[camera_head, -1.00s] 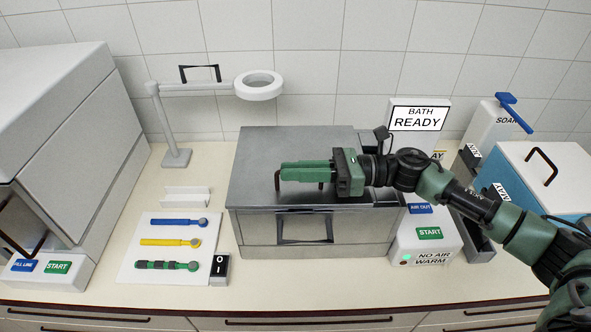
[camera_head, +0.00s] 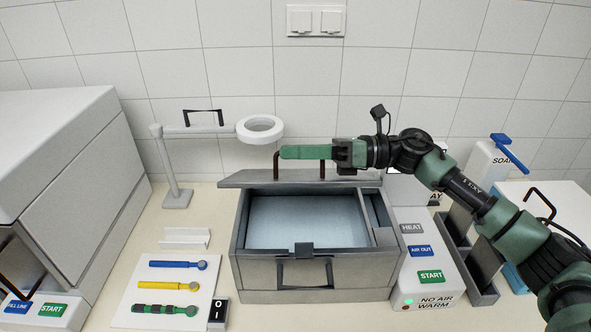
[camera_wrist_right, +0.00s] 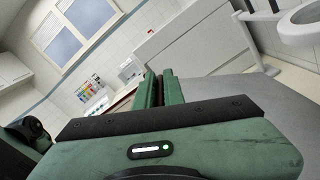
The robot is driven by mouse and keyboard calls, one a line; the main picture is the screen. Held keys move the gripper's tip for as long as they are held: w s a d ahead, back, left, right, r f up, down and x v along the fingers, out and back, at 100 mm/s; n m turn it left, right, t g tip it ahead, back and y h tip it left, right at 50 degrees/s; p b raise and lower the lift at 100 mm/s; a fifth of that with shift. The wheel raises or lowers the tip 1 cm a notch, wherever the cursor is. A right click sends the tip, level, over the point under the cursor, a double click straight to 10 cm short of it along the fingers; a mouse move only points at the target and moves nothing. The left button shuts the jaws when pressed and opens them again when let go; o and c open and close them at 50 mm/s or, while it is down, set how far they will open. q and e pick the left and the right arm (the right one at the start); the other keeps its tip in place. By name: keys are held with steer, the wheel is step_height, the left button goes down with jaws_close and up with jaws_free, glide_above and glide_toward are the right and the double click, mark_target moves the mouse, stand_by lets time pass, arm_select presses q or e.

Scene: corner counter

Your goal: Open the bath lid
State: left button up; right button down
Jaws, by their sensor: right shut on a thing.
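The grey metal bath (camera_head: 306,273) stands on the counter with its inside showing, a pale blue surface (camera_head: 305,222) within. Its lid (camera_head: 240,180) is raised and tilted up at the back, seen nearly edge-on. My right gripper (camera_head: 290,153) is shut on the dark red lid handle (camera_head: 277,165), at the lid's top. In the right wrist view the green fingers (camera_wrist_right: 160,90) are close together; the handle between them is mostly hidden. My left gripper is not in view.
A ring lamp (camera_head: 260,127) on a stand is close behind the fingertips. A white mat (camera_head: 140,313) with blue, yellow and green tools lies front left. Right of the bath are a control box (camera_head: 432,293), narrow grey bins (camera_head: 482,285) and a soap dispenser (camera_head: 490,160).

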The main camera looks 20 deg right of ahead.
steer(key=shift+w+d+r+m, duration=0.25)
steer(key=shift+w+r+m, duration=0.35)
steer(key=shift+w+r, duration=0.3)
steer(key=c, duration=1.5)
jaws_free()
steer(key=shift+d+f, duration=0.1)
steer(key=shift+d+f, duration=0.1)
steer(key=shift+d, duration=0.15)
steer(key=b+v, duration=0.3)
steer(key=v, duration=0.3)
steer(key=shift+d, duration=0.2)
steer(key=shift+s+d, duration=0.2)
steer(key=shift+d, duration=0.15)
